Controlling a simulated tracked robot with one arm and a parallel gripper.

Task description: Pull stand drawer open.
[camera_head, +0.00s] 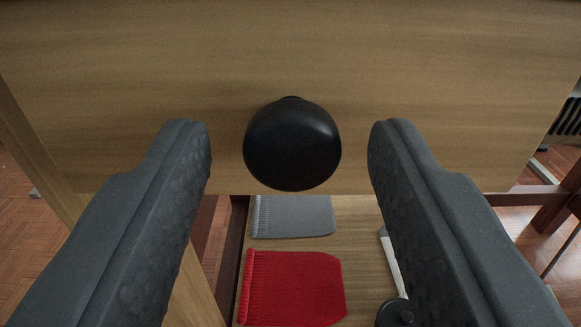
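The stand drawer's wooden front (400,60) fills the upper part of the view. A round black knob (292,146) sticks out from the lower middle of it. My gripper (289,150) is open, with one dark grey finger on each side of the knob. Clear gaps show between the knob and both fingers, so neither finger touches it in this view. How far the fingertips reach along the knob's depth is hard to tell. Whether the drawer is fully closed cannot be seen.
Reddish wooden bars (530,197) and parquet floor (22,215) show at the sides.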

